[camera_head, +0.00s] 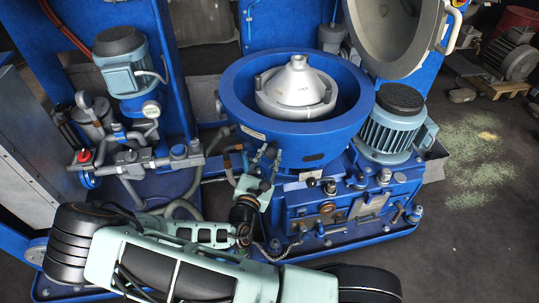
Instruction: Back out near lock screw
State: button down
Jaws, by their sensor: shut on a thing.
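The separator's blue round housing (245,110) stands open in the middle of the head view, with the silver bowl and its cone (296,83) inside. My gripper (268,153) reaches up from below to the near outer wall of the housing, left of its middle.
The grey lid (398,30) is swung up behind the housing. A blue-grey motor (397,120) stands to the right. Valves and pipes (140,160) crowd the left. Below the housing is a blue gear case (340,205) with small fittings. Open floor (480,220) lies to the right.

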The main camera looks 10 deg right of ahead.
jog(key=c, duration=1.6)
grip_release()
jog(key=v, duration=1.2)
